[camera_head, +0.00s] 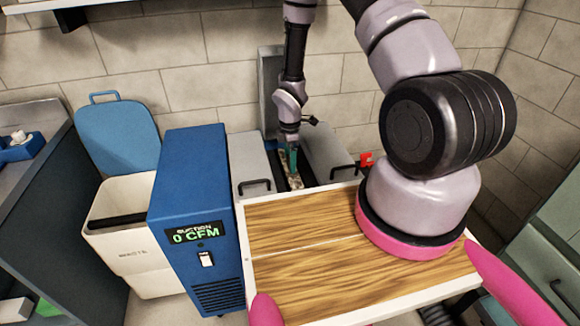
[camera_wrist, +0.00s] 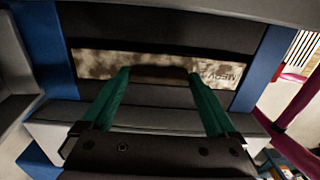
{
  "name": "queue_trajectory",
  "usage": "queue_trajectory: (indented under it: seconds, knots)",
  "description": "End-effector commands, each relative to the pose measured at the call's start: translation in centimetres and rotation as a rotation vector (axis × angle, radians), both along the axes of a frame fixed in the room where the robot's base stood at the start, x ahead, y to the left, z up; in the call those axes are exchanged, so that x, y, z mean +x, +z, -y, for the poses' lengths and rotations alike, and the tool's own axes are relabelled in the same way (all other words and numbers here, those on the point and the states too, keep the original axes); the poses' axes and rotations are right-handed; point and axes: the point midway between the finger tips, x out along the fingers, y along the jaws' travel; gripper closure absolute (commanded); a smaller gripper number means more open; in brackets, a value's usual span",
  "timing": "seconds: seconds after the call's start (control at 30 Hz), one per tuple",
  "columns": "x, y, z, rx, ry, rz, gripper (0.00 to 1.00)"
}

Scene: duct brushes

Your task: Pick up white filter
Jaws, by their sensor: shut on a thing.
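The white filter (camera_head: 295,183) is a narrow panel mottled with brown dirt. It sits in a dark gap between two grey box parts behind the wooden top. In the wrist view the filter (camera_wrist: 100,65) lies crosswise, with upside-down lettering at its right end. My gripper (camera_head: 289,160) points down at the filter from above. In the wrist view my gripper (camera_wrist: 159,76) has its two green fingers on either side of a dark piece at the filter's middle, shut on it. The filter's lower part is hidden in the gap.
A wooden-topped surface (camera_head: 290,240) with a white rim lies in front. A blue suction unit (camera_head: 195,210) reading 0 CFM stands at its left, beside a white waste bin (camera_head: 125,260) with a raised blue lid (camera_head: 118,137). Grey lids with black handles flank the gap.

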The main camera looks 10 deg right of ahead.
Motion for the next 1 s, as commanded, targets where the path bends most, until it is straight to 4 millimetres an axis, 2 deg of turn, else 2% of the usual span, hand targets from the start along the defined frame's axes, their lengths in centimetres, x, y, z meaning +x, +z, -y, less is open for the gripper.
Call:
queue_trajectory:
  seconds: [0.27,1.0]
  knots:
    - [0.2,4.5,0.0,0.001,-0.001,0.005,1.00]
    - [0.1,21.5,0.1,0.000,-0.004,0.005,1.00]
